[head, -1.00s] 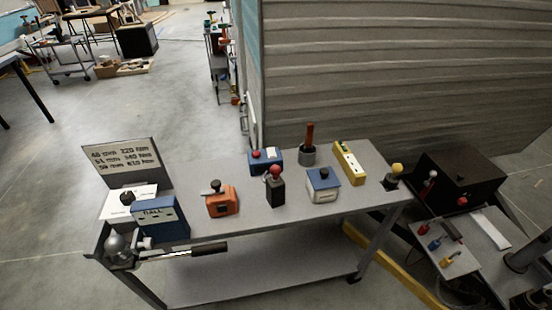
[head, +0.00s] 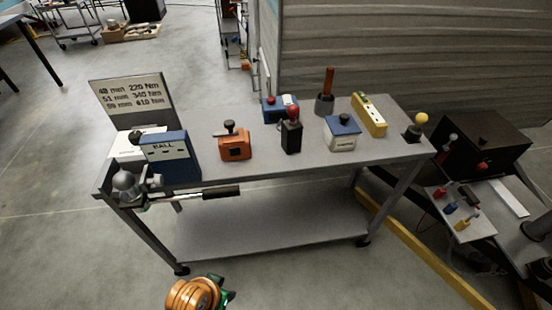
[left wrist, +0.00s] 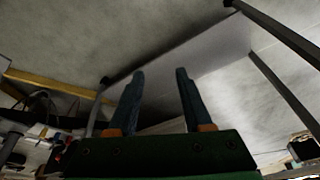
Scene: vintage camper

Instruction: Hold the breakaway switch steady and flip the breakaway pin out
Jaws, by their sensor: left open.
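I cannot tell for sure which thing is the breakaway switch. A small black block with a red knob (head: 291,135) stands upright near the middle of the grey cart top, and a panel with small red, blue and yellow pieces (head: 464,222) lies at the right on the trailer side. No separate pin can be made out. My left arm's orange and green end shows at the bottom of the head view, in front of the cart. My right gripper is not visible.
The cart top (head: 262,161) also bears an orange box (head: 235,151), a white and blue box (head: 342,136), a yellow block (head: 371,117) and a blue BALL box (head: 175,160). A handle (head: 218,193) sticks out along the front. The lower shelf (head: 270,228) is bare.

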